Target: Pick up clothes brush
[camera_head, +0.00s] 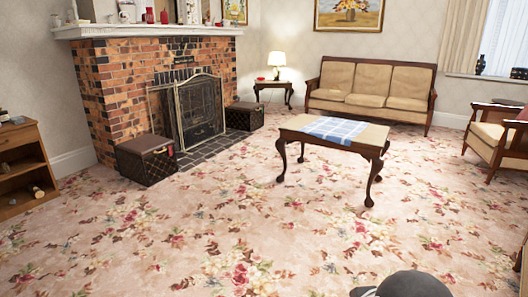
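I cannot make out a clothes brush anywhere in the head view. Small objects sit on the wooden shelf unit (28,150) at the left edge, but they are too small to name with certainty. My gripper is not in view. A dark rounded shape shows at the bottom edge, right of centre, and no fingers are visible on it.
A coffee table (372,141) with a blue checked cloth (334,129) stands mid-room. Behind are a sofa (371,86) and a lamp (277,62). A brick fireplace (117,86) and a dark box (146,160) stand left. An armchair (490,135) is right. The floral carpet in front is clear.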

